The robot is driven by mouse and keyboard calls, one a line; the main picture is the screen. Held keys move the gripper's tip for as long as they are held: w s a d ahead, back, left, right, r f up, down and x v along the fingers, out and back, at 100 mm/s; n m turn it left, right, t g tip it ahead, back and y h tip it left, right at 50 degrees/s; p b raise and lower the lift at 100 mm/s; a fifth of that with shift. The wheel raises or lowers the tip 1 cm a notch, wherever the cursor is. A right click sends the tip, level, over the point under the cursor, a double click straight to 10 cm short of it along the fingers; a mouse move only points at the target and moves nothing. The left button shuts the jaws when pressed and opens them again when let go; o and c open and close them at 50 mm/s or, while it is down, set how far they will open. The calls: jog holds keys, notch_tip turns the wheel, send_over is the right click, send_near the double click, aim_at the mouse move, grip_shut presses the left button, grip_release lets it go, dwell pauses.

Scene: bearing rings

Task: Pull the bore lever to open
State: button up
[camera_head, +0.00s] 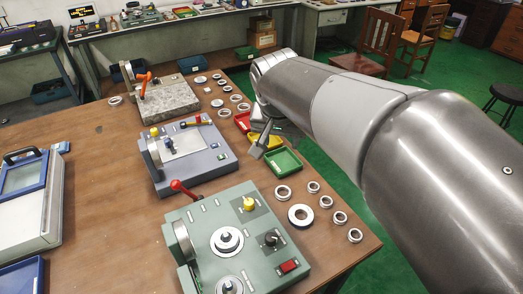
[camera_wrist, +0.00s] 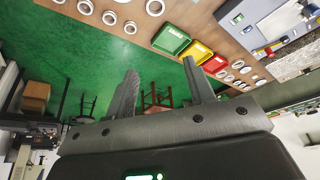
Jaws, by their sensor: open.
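Three bench devices with levers stand on the wooden table. The green device (camera_head: 207,224) in front has a red-knobbed lever (camera_head: 182,189) at its upper left. The blue-grey device (camera_head: 203,163) in the middle has a red-and-yellow handle (camera_head: 190,124). The granite-based device (camera_head: 168,101) at the back has an orange lever (camera_head: 143,77). I cannot tell which is the bore lever. My gripper (camera_wrist: 160,68) is open and empty in the wrist view. In the head view it is partly hidden by my arm, near the trays right of the blue-grey device, touching no lever.
Green (camera_head: 284,163), yellow and red trays lie along the table's right edge. Several metal rings (camera_head: 301,215) lie loose near the devices. A blue-framed case (camera_head: 25,180) stands at left. Bare table (camera_head: 100,180) lies between it and the devices. Chairs (camera_head: 378,45) stand beyond.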

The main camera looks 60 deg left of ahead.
jog(key=s+a+f+n, duration=0.25)
jog(key=s+a, duration=0.45)
jog(key=s, duration=0.4)
send_near(174, 183)
jog(key=shift+n+g+y, duration=0.3)
jog(key=shift+n+y, duration=0.05)
jog(key=shift+y, duration=0.05)
jog(key=x, duration=0.9)
jog(key=shift+w+d+f, duration=0.2)
jog(key=shift+w+f, duration=0.15)
grip_shut()
